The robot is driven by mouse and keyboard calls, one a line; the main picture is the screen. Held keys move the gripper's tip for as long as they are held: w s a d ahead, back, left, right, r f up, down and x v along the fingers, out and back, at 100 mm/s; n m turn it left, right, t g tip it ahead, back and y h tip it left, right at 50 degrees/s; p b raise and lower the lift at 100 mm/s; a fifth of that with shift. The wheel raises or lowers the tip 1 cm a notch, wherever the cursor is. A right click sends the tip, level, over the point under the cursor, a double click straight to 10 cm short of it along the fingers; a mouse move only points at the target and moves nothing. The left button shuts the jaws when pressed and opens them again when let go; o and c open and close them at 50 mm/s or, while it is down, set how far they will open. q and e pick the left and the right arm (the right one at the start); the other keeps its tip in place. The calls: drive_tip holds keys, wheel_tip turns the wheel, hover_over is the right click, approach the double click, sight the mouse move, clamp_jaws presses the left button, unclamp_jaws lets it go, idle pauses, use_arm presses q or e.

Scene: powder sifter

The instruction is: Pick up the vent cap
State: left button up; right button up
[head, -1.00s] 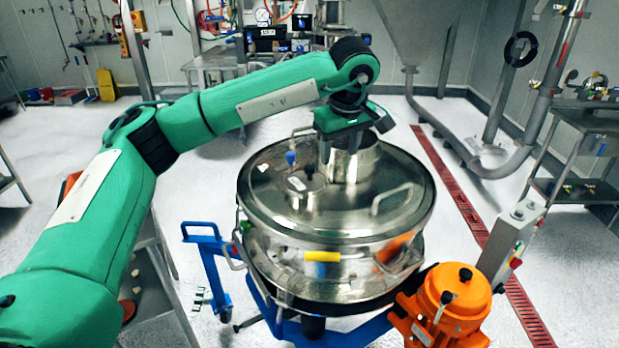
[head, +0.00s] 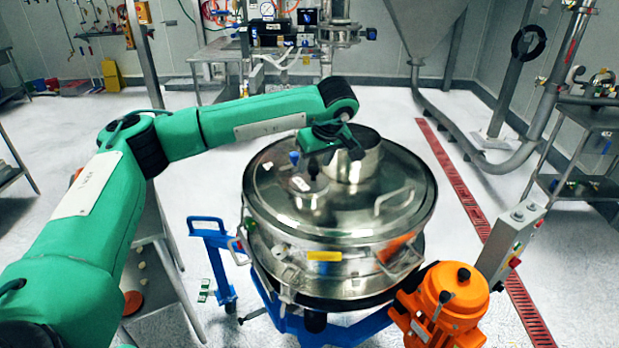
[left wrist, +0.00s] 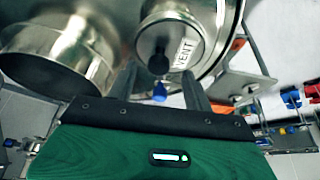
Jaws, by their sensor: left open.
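The vent cap (head: 308,187) is a small round steel lid on a short neck on top of the sifter's large domed cover. In the left wrist view the cap (left wrist: 182,38) shows a white "VENT" label and a dark knob (left wrist: 158,63). My left gripper (head: 316,165) is open and points down just above the cap, partly covering it. In the left wrist view its two dark fingers (left wrist: 160,82) stand apart, with the knob between them in the picture. I cannot tell whether they touch it. My right gripper is not in view.
A wide open steel spout (head: 352,163) stands right beside the vent. A blue-topped fitting (head: 294,157) is close on its left. The cover (head: 345,222) has raised handles. An orange motor (head: 440,308) sits at the front right of the blue frame (head: 350,328).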

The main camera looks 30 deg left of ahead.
sight(314, 168)
use_arm(q)
drive_tip(key=shift+p+x, duration=0.6)
drive_tip(key=shift+x, duration=1.2)
drive_tip(key=shift+w, duration=0.15)
clamp_jaws()
drive_tip(key=shift+r, duration=0.1)
